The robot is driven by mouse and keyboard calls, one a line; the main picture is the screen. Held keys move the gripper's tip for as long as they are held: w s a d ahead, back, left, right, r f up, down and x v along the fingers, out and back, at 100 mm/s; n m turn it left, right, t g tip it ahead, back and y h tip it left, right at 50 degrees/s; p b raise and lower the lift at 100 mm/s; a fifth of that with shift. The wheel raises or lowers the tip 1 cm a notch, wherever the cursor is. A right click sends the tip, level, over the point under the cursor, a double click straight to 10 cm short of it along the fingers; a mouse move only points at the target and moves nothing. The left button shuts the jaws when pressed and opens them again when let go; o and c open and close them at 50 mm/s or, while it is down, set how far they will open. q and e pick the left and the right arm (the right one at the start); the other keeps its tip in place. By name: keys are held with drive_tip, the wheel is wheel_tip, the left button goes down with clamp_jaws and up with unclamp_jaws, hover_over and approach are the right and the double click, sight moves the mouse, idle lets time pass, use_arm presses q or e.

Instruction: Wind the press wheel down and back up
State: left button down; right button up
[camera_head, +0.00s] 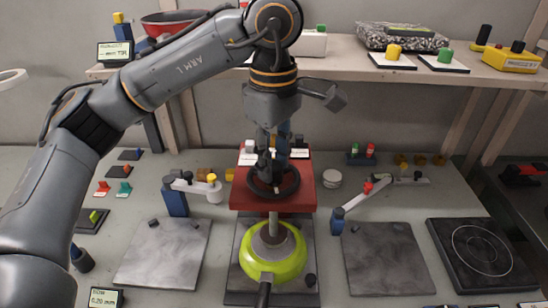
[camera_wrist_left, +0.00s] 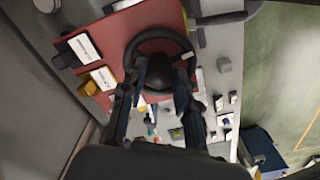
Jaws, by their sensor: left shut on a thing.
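The press wheel (camera_head: 292,188) is a dark ring lying flat above the red press block (camera_head: 242,199), in the middle of the head view. It also shows at the top centre of the left wrist view (camera_wrist_left: 150,36). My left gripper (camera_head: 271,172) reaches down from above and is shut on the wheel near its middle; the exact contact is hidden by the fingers. In the left wrist view the fingers (camera_wrist_left: 162,78) sit over the wheel's hub. My right gripper is not in view.
Grey plates (camera_head: 165,252) (camera_head: 388,262) flank the press. Small arms stand behind them, the left on a blue post (camera_head: 176,203). A shelf (camera_head: 345,69) with a red pan (camera_head: 166,24) runs across the back.

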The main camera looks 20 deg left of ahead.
use_arm(q)
drive_tip(key=shift+r+m, duration=0.15)
drive_tip(key=shift+m, duration=0.55)
drive_tip(key=c, duration=1)
unclamp_jaws()
drive_tip(key=shift+a, duration=0.1)
wheel_tip(320, 180, up, 12)
drive_tip(key=shift+f, duration=0.1)
